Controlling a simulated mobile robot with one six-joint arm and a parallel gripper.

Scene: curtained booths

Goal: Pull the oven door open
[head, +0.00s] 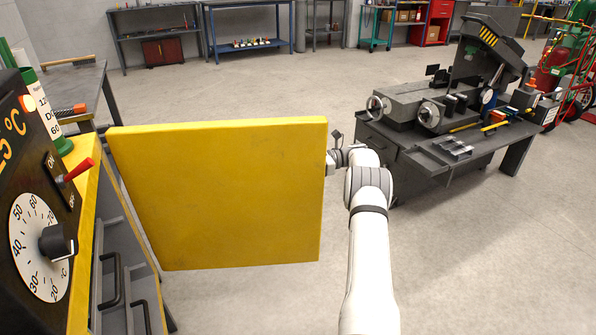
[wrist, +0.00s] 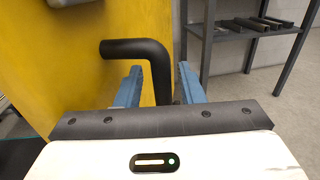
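The yellow oven door (head: 220,195) stands swung wide out from the oven (head: 85,215), whose dark control panel with dial and red switch fills the left of the head view. My gripper (head: 337,160) is at the door's far right edge, partly hidden behind it. In the wrist view, the black bent door handle (wrist: 125,49) comes off the yellow door face. My gripper's blue fingers (wrist: 161,70) stand either side of the handle's downward part, with a visible gap on each side. The gripper is open around the handle.
A grey machine bench (head: 430,125) with handwheels stands close right of my arm. Grey drawers with dark handles (head: 110,282) lie below the oven at lower left. Shelves (head: 160,35) line the back wall. The floor (head: 260,90) beyond the door is clear.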

